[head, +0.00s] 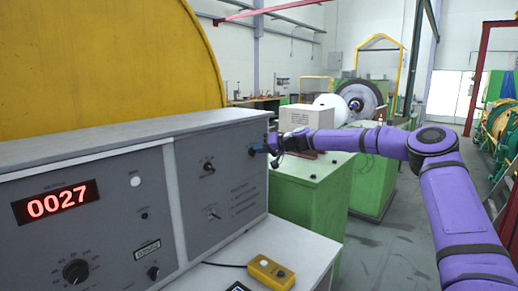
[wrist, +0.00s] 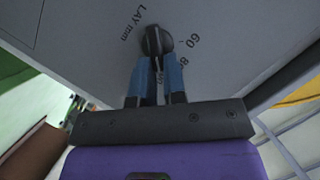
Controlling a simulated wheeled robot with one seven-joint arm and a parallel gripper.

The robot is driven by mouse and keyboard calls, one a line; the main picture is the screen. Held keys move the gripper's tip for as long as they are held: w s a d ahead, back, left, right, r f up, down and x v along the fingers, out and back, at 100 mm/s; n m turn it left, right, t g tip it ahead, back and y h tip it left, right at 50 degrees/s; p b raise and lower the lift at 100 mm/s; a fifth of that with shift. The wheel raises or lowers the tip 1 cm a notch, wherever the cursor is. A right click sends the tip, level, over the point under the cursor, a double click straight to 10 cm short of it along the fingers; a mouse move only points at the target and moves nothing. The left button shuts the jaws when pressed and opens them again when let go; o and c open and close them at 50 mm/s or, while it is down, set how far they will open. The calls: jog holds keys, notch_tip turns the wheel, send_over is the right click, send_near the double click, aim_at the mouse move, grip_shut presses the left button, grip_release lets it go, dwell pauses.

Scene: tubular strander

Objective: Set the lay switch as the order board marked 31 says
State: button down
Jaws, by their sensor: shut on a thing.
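The lay switch (wrist: 155,38) is a black knob on the grey panel, lettered "LAY mm" in the wrist view. A "60" mark and a partly hidden number starting with 8 lie to its right. My gripper (wrist: 157,68) has its blue fingers shut on the knob. I cannot tell which mark the knob points at. In the head view my gripper (head: 261,147) is at the upper right of the grey control panel (head: 230,150) and hides the switch. I see no order board marked 31 in either view.
A red display (head: 56,202) reads 0027 on the left panel, with several other knobs and switches around. A yellow button box (head: 270,272) lies on the white ledge below. A green cabinet (head: 310,205) stands just right of the panel. Open floor lies further right.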

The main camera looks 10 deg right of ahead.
jog(key=shift+d+f+m, duration=0.1)
jog(key=shift+m, duration=0.2)
jog(key=c, duration=1.2)
grip_release()
jog(key=v, duration=1)
jog(key=shift+s+d, duration=0.15)
jog(key=shift+d, duration=0.2)
